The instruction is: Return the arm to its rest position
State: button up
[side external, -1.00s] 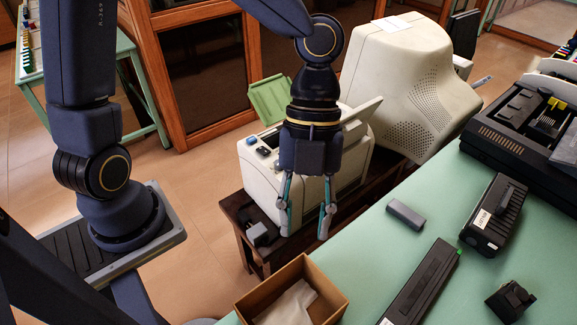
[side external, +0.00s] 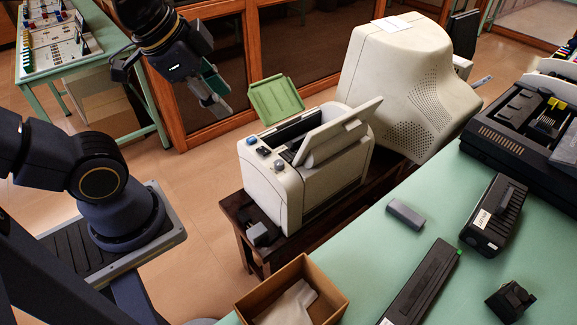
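My gripper (side external: 215,98) is at the upper left in the side external view, raised in the air in front of the wood-framed glass panels. Its fingers point down and to the right, and nothing shows between them. They overlap from this angle, so I cannot tell whether they are open or shut. My arm is folded back toward its base at the left, and part of it is out of the frame. The gripper is clear of the table and the machines.
A white printer-like machine (side external: 275,187) with a green flap stands on a dark wooden bench beside a beige monitor (side external: 385,75). The green table (side external: 390,255) holds a cardboard box (side external: 328,299), a grey block (side external: 405,214) and black devices. A display table (side external: 72,75) stands behind at the left.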

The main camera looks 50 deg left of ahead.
jog(key=n, duration=0.2)
jog(key=a+n, duration=0.1)
jog(key=n, duration=0.1)
jog(key=f+n, duration=0.1)
jog(key=n, duration=0.1)
jog(key=shift+s+a, duration=0.3)
jog(key=shift+a, duration=0.1)
dwell(0.5)
